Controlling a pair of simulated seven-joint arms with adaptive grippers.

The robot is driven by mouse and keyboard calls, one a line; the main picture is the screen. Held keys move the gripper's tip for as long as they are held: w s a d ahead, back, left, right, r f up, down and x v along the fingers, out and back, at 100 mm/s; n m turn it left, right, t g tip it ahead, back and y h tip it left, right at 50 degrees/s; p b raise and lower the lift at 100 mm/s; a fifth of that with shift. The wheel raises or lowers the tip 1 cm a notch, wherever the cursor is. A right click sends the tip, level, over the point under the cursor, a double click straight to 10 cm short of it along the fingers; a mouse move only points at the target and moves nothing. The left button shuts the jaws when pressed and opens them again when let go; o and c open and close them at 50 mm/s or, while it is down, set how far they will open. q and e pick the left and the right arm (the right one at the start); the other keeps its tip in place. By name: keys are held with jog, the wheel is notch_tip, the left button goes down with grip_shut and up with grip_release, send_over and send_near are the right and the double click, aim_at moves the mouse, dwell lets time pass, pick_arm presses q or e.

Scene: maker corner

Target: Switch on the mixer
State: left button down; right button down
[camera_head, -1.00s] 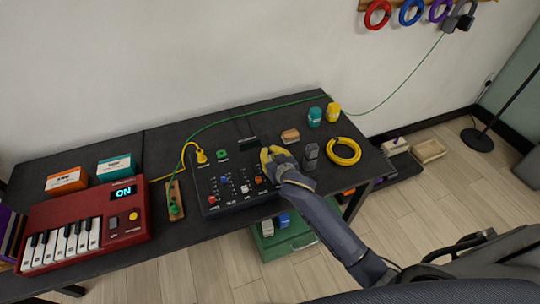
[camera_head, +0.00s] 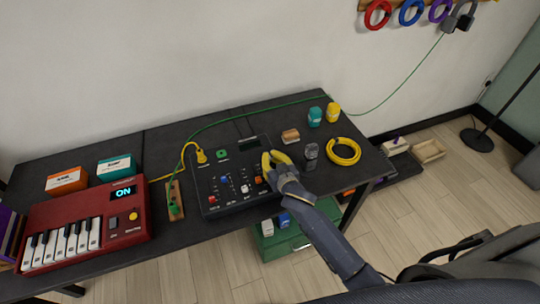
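The mixer (camera_head: 228,192) is a dark box with several coloured knobs and faders, lying on the black table in the middle of the head view. A green plug (camera_head: 222,154) and a yellow plug (camera_head: 201,156) sit at its back left. My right gripper (camera_head: 275,158) has yellow fingertips and is over the mixer's right part. Its fingers are apart with nothing visible between them. I cannot tell whether they touch the mixer. The gripper and wrist hide part of the mixer's right side. My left gripper is not in view.
A red keyboard (camera_head: 88,228) with a lit "ON" display stands at the left. Orange (camera_head: 66,181) and teal (camera_head: 116,167) boxes stand behind it. A yellow cable coil (camera_head: 343,152), a dark-grey item (camera_head: 311,152) and small jars (camera_head: 315,117) are to the right. A green cable (camera_head: 270,107) crosses the back.

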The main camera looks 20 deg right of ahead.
jog(key=shift+s+f, duration=0.2)
dwell(0.3)
